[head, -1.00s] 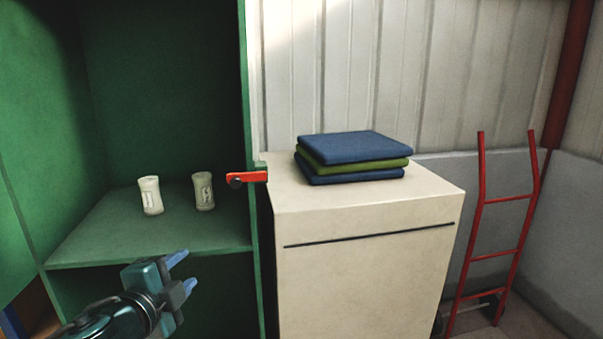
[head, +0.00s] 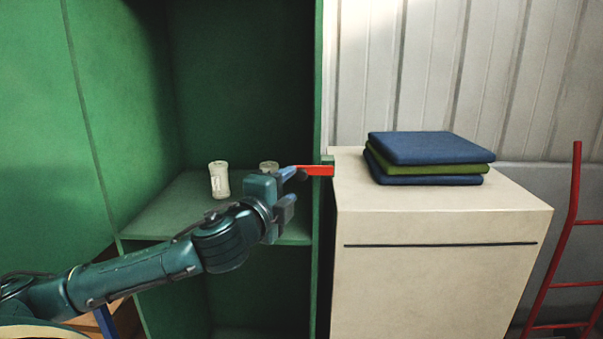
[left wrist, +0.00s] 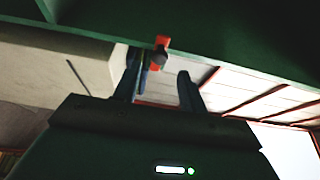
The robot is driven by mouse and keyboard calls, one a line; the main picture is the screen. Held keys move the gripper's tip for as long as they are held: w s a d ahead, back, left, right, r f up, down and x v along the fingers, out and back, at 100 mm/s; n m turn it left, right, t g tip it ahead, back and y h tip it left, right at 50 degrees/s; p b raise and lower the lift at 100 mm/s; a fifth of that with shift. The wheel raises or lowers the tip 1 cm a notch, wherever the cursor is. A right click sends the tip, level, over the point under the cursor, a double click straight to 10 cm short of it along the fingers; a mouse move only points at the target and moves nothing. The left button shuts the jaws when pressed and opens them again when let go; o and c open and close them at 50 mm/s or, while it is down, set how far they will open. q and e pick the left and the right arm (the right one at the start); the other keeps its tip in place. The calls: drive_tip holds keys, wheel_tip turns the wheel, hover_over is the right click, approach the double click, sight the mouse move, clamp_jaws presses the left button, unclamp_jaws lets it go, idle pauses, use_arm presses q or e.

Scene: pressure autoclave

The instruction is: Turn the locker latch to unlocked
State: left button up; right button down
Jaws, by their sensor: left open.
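The red locker latch (head: 318,171) lies roughly level at the right edge of the open green locker (head: 318,90). My left gripper (head: 294,187) is open at the latch's left end, and its upper finger overlaps that end in the head view. The left wrist view shows the red latch (left wrist: 162,41) with its dark knob just beyond and between the two spread fingers of the gripper (left wrist: 159,66). I cannot tell whether a finger touches the latch. The fingers partly hide the latch's left end in the head view. My right gripper is not in view.
A cream cabinet (head: 440,280) with folded cloths (head: 430,158) stands close right. A red hand truck (head: 566,230) is farther right.

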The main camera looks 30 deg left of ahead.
sight(300, 177)
use_arm(q)
drive_tip(key=w, duration=0.2)
drive_tip(key=w+p, duration=0.1)
drive_tip(key=w, duration=0.1)
drive_tip(key=w+a, duration=0.1)
drive_tip(key=w, duration=0.2)
drive_tip(key=shift+c, duration=0.5)
drive_tip(key=shift+s, duration=0.1)
clamp_jaws()
